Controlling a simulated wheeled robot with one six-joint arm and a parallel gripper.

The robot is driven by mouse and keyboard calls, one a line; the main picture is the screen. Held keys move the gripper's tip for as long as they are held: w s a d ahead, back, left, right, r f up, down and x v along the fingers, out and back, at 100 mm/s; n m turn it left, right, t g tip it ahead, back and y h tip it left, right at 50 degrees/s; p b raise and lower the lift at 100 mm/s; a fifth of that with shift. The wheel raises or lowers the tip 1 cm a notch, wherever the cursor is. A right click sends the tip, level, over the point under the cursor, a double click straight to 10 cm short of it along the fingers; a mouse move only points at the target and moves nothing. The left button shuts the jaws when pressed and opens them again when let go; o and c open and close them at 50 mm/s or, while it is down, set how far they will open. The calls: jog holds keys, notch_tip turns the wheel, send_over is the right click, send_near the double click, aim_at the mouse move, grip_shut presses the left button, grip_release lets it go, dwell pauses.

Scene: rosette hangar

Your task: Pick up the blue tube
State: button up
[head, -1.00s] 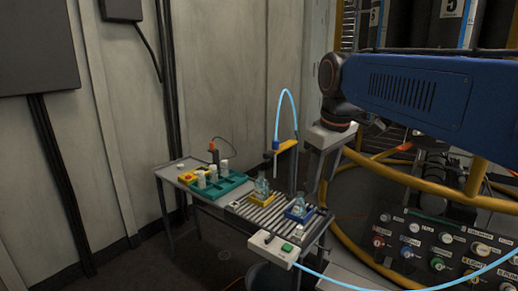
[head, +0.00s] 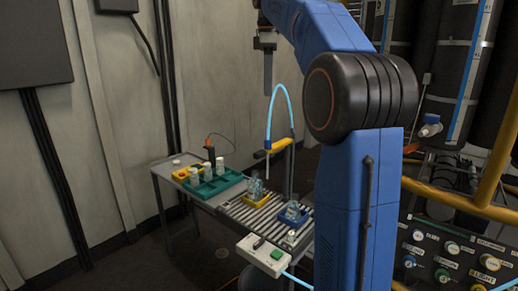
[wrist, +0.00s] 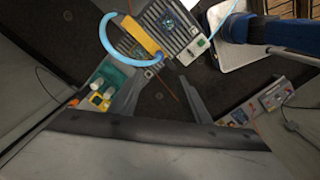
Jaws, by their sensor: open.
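The blue tube (head: 269,115) is a light blue hose arching above a yellow bracket (head: 271,146) on a dark post at the back of the table. It also arches in the wrist view (wrist: 104,36), up and left of my fingers. My gripper (head: 267,72) hangs above the arch in the head view, with fingers pointing down. In the wrist view my gripper (wrist: 160,85) is open, its two fingers apart, with only floor and a thin orange cable visible between them. It is not touching the tube.
The table (head: 166,166) bears a teal tray (head: 211,187) with white containers, a yellow tray (head: 266,219) and a blue tray (head: 292,221) with glassware on rollers. A white control box (head: 262,255) is at its front. A yellow rail (head: 440,193) and button panel (head: 455,250) stand right.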

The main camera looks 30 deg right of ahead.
notch_tip(320, 180, down, 11)
jog(key=shift+w+f, duration=0.1)
jog(key=shift+f, duration=0.1)
jog(key=shift+d+f, duration=0.15)
jog(key=shift+f, duration=2.75)
jog(key=c, duration=1)
